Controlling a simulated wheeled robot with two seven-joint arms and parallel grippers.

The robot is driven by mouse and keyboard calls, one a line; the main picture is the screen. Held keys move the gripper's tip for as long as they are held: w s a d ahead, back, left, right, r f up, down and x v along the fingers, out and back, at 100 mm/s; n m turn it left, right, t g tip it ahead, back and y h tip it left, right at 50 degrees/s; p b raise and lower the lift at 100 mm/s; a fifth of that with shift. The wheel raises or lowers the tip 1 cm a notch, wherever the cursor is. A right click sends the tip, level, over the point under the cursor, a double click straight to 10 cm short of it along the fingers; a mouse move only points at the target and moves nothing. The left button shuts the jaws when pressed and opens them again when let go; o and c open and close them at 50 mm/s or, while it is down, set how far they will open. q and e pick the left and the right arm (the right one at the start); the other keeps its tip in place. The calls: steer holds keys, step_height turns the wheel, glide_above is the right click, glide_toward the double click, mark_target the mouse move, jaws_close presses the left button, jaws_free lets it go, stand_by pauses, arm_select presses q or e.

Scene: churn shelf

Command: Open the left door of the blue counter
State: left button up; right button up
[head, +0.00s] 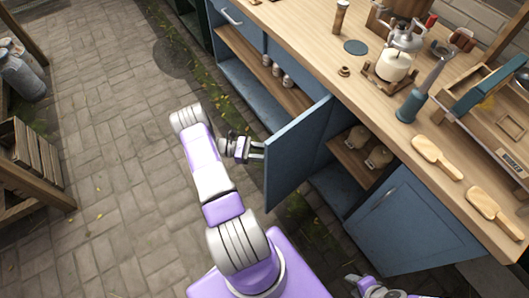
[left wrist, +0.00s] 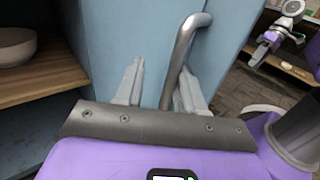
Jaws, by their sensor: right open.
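The blue counter (head: 262,85) runs along the right of the head view under a wooden top. A blue door (head: 297,152) stands swung out from its front, with open shelf space on both sides. My left gripper (head: 254,150) is at the outer edge of this door. In the left wrist view, my left gripper's fingers (left wrist: 160,92) are apart, with the grey metal handle (left wrist: 184,50) between them; contact is unclear. The blue door panel (left wrist: 110,35) is behind. My right gripper (head: 362,284) is open and empty at the bottom, low before the counter.
Another blue door (head: 415,222) stands swung out at the right. Jars stand on the shelves (head: 352,160). A lantern, wooden paddles (head: 437,157) and a tray lie on the worktop. A wooden crate (head: 35,155) is at far left; the paved floor (head: 110,110) between is clear.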

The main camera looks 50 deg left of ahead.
arm_select(q)
steer(key=v, duration=0.7)
steer(key=shift+s+a+p, duration=0.2)
steer(key=shift+p, duration=0.15)
steer(key=shift+s, duration=0.1)
